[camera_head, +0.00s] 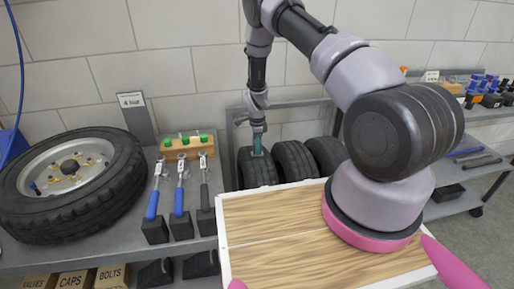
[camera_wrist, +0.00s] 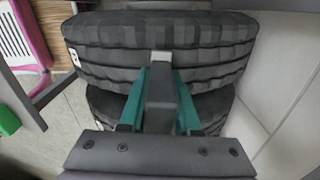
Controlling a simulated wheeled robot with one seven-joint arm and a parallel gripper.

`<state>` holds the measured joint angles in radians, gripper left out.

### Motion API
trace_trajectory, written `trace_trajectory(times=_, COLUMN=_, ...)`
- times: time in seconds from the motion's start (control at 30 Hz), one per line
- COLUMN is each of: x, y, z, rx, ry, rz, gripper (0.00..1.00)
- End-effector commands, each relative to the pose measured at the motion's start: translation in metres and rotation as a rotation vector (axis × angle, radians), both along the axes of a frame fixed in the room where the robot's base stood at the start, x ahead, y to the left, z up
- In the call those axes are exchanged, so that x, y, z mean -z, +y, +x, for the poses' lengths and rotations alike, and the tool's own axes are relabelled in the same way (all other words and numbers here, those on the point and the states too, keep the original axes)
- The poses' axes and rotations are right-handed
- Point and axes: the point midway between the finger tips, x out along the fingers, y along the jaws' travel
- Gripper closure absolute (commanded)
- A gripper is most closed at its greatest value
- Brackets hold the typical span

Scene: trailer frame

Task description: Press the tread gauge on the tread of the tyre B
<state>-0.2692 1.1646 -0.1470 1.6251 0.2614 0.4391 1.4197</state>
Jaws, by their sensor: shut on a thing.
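My gripper (camera_head: 257,138) points down over the leftmost of three dark tyres standing in a rack (camera_head: 258,172). In the wrist view, my gripper's teal fingers (camera_wrist: 161,100) flank a dark grey bar, which I take to be the tread gauge (camera_wrist: 160,88), and they are shut on it. The gauge's far end overlaps the tread of a blocky tyre (camera_wrist: 215,45). I cannot tell whether it touches. A second tyre lies partly hidden under the gripper. A small white label shows on the upper tyre's side, too small to read, so I cannot tell which is tyre B.
Two more tyres stand close by at the right, the middle one (camera_head: 294,160) and the far one (camera_head: 326,152). A wheel (camera_head: 120,190) lies on the bench at left. Blue- and black-handled tools (camera_head: 179,200) and a wooden block with green tops (camera_head: 187,147) stand between.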

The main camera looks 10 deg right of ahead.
Motion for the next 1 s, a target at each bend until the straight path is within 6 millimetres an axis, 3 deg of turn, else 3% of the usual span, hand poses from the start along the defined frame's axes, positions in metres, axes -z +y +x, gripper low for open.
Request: trace_trajectory(times=1.0, x=0.0098, y=0.0001, z=0.0003, rx=0.0, ry=0.0, rz=0.0, gripper=1.0)
